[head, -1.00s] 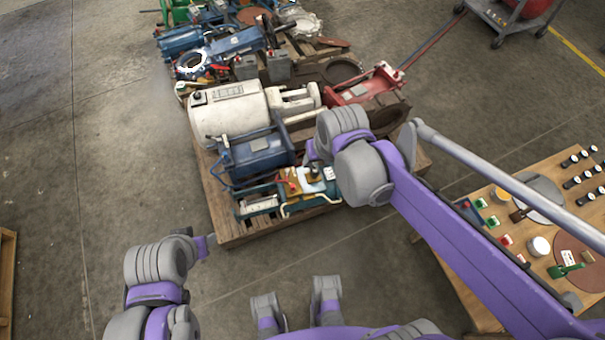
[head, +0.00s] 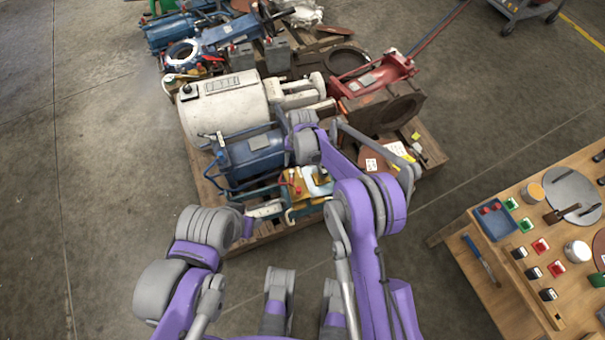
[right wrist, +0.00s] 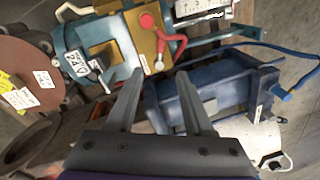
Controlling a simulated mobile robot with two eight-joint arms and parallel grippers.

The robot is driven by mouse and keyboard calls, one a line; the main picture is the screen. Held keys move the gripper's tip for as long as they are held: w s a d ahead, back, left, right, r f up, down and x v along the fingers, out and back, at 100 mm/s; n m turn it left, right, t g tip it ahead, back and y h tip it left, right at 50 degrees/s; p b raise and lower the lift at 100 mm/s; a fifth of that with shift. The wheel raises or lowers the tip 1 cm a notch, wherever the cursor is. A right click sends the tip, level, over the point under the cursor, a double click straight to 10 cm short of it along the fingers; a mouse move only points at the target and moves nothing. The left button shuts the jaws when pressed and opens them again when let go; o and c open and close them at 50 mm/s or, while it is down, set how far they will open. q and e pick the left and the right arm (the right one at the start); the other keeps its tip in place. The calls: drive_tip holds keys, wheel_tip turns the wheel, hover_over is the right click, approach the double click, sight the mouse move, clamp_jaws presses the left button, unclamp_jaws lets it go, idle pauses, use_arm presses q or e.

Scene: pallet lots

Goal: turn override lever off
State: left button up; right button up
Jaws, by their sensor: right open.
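The red lever (right wrist: 168,43) is on a yellow plate (right wrist: 128,40) of a teal machine (right wrist: 70,38) in the right wrist view. It has a round red hub and a bent arm ending in a pale tip. In the head view the red lever (head: 294,186) shows small on the same machine, at the front of the pallet. My right gripper (right wrist: 158,75) is open and empty. In the right wrist view its fingertips lie just below the lever's pale tip, one to each side, and contact cannot be told. My left arm is at the lower left of the head view, its jaws hidden.
A blue machine (head: 254,155) stands close beside the teal one, with a large white motor (head: 226,108) behind. Red (head: 373,78) and brown machinery crowd the pallet's right. A wooden table (head: 480,265) with small parts stands at right. Floor left of the pallet is clear.

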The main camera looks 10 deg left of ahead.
sight(292, 178)
drive_tip(key=f, duration=0.3)
drive_tip(key=a+f+b, duration=0.1)
drive_tip(key=f, duration=0.7)
drive_tip(key=shift+s+a+b, duration=0.15)
drive_tip(key=shift+b, duration=0.25)
clamp_jaws()
